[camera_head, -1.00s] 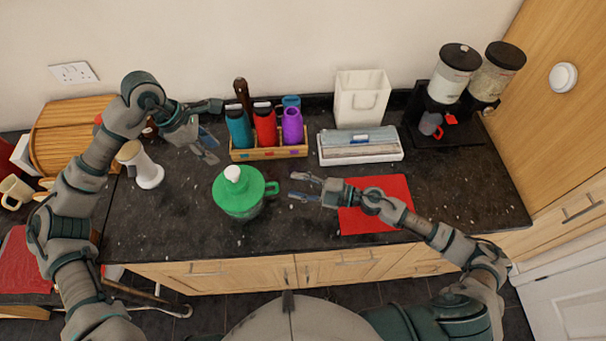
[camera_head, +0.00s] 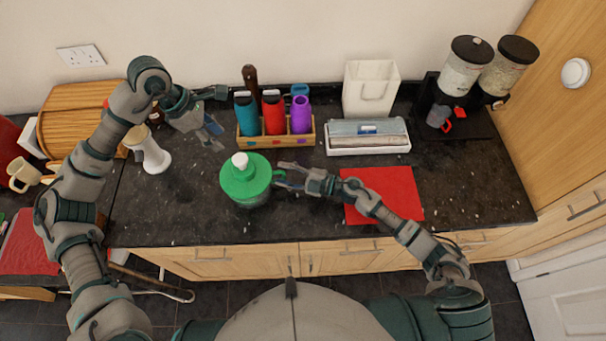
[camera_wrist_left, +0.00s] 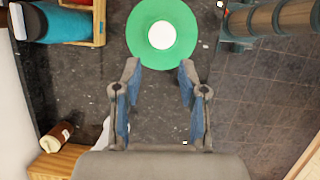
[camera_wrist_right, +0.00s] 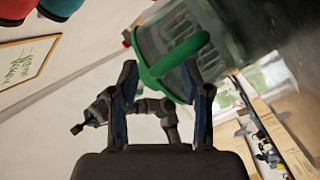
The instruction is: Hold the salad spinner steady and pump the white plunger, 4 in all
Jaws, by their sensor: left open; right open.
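The salad spinner (camera_head: 240,188) stands upright on the dark counter, with a green lid, a green side handle and a clear bowl. Its white plunger (camera_head: 240,160) sits at the middle of the lid. The left wrist view shows the lid (camera_wrist_left: 140,35) and plunger (camera_wrist_left: 162,35) beyond the fingertips. My left gripper (camera_head: 216,138) is open, behind and left of the spinner, apart from it. My right gripper (camera_head: 280,175) is open at the spinner's right side. In the right wrist view the green handle (camera_wrist_right: 180,55) lies between or just beyond the open fingers; contact is unclear.
A wooden caddy (camera_head: 276,140) with several bottles stands behind the spinner. A white box (camera_head: 368,148) and red mat (camera_head: 395,190) lie to the right. A white-brown grinder-like item (camera_head: 150,155) stands left. Counter in front of the spinner is free.

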